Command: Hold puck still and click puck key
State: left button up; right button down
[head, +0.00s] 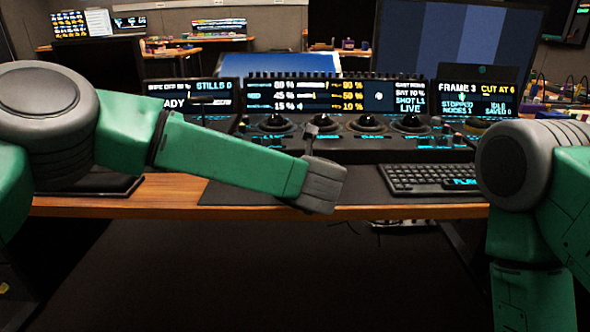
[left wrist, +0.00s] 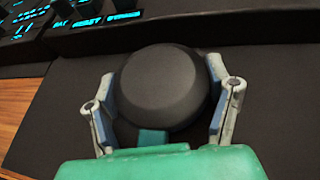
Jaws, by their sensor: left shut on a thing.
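A dark, rounded puck (left wrist: 160,88) fills the middle of the left wrist view, resting on a dark mat (left wrist: 274,80). My left gripper (left wrist: 163,72) has one finger against each side of the puck. A small teal patch (left wrist: 153,137) shows at the puck's near edge; I cannot tell whether it is a key or part of my gripper. In the head view my left arm reaches across to the desk's front middle, and its wrist hides the puck. My right arm stands at the right edge; its gripper is out of view.
A control panel (head: 350,148) with several dark trackballs and lit screens stands behind my left wrist. A keyboard (head: 425,179) lies to the right on the wooden desk (head: 165,194). A large monitor (head: 460,40) rises behind. A dark flat pad (head: 95,186) lies at left.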

pick_arm(q)
jog(key=shift+f, duration=0.3)
dwell(0.4)
jog(key=o, duration=1.1)
